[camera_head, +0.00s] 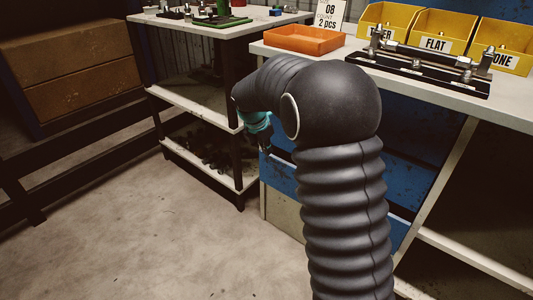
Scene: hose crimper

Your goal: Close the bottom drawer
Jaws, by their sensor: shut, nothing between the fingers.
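A blue drawer unit (408,184) stands under the workbench on the right, and my arm covers much of it. A blue drawer front (277,175) shows left of my arm, low on the unit, above a pale panel (284,212). I cannot tell for certain which front is the bottom drawer or how far it stands out. My gripper (266,148) is teal and dark, points downward and is shut and empty. It appears just above and in front of the blue front in the picture; contact cannot be told. My arm partly hides the gripper.
The workbench (510,110) carries an orange tray (304,40), yellow bins (436,32) and a black fixture (420,70). A shelf table (205,100) stands left of the drawers. Bare floor (150,235) lies at lower left.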

